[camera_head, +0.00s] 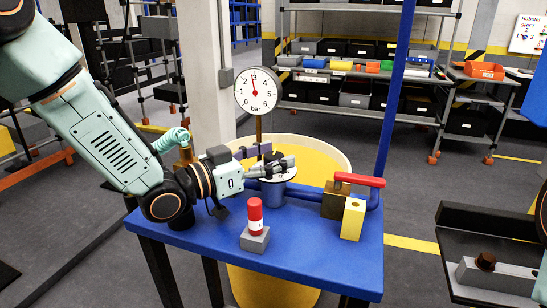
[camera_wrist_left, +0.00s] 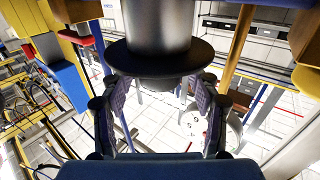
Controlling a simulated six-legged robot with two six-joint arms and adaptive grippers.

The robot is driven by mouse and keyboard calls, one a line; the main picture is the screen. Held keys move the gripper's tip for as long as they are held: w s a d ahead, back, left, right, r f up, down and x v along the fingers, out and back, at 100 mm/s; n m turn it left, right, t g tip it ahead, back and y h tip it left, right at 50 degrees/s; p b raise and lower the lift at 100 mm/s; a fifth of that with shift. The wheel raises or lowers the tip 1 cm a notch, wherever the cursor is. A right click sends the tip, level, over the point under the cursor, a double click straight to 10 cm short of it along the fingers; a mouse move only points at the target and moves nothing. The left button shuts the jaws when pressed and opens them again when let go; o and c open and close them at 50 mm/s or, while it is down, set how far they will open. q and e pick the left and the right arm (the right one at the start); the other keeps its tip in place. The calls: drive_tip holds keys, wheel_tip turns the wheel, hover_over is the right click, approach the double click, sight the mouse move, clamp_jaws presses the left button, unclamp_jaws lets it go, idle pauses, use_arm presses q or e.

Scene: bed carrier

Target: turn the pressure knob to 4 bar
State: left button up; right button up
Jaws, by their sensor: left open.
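The pressure gauge (camera_head: 256,90) is a round white dial marked in bar on a post behind the blue bench. Its needle points almost straight up, close to 3. Below it, a white scale disc (camera_head: 284,176) sits on a blue pipe fitting, and the knob on it is largely hidden by my fingers. My left gripper (camera_head: 281,162) reaches in from the left, open, with its fingers at the knob. In the left wrist view, the open fingers (camera_wrist_left: 162,110) stand either side of a dark round flange (camera_wrist_left: 160,55). I cannot tell whether they touch it. My right gripper is out of view.
On the blue bench (camera_head: 320,262) stand a red-capped cylinder on a grey block (camera_head: 255,238), a yellow block (camera_head: 353,219) and a red lever (camera_head: 360,180). A blue upright (camera_head: 393,90) rises at the right. A round yellow tub (camera_head: 325,155) is behind.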

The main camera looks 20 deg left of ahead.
use_arm(q)
drive_tip(key=shift+w+d, duration=0.2)
drive_tip(key=shift+w, duration=0.1)
drive_tip(key=shift+s, duration=0.1)
drive_tip(key=c, duration=1.2)
